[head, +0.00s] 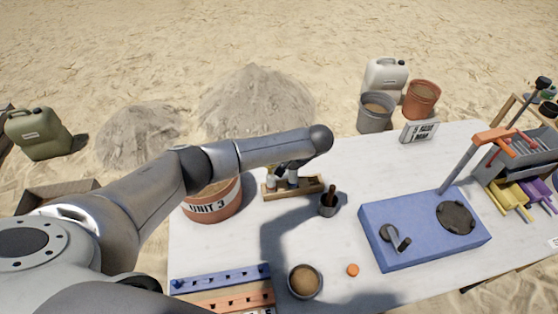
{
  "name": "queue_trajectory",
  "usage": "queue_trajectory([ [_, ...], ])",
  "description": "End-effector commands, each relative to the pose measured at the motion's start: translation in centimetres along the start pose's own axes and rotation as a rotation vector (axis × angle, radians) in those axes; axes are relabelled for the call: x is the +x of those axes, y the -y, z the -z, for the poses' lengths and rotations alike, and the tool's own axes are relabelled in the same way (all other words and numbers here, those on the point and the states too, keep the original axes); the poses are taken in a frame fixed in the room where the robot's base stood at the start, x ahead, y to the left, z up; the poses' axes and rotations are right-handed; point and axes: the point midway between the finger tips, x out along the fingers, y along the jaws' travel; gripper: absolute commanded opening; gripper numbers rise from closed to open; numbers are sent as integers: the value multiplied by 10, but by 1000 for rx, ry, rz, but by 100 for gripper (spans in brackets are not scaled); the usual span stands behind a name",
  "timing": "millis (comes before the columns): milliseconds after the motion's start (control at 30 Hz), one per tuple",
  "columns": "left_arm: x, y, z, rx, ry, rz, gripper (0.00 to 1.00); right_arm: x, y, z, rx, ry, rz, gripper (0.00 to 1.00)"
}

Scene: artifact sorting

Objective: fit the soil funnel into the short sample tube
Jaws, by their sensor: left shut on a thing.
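My left arm reaches in from the left, and its wrist is above the wooden rack (310,188). My left gripper (281,174) points down over the rack, partly hidden under my forearm. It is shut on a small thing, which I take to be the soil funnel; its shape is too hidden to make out. Small pale and dark upright shapes stand at the rack, and I cannot tell which is the short sample tube. I cannot tell whether the held thing touches a tube. My right gripper is not in view.
A terracotta pot marked UNIT 3 (214,207) stands left of the rack. A dark cup (328,208) is just right of it. A blue box (375,229) with a knob and round plate, a soil bowl (304,282) and an orange cap (352,270) are on the white table (235,247).

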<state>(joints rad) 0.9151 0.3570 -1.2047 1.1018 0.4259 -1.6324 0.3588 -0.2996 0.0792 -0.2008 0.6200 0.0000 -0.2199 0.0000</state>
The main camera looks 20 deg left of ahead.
Motion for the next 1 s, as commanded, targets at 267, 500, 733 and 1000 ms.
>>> queue_trajectory([
  [267,0,0,0,1,0,0,0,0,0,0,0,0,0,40],
  [500,-1,0,0,0,0,1,0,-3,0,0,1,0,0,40],
  [733,0,-1,0,-2,0,3,0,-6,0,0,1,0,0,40],
  [1000,1,-1,0,-2,-1,3,0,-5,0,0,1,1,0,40],
])
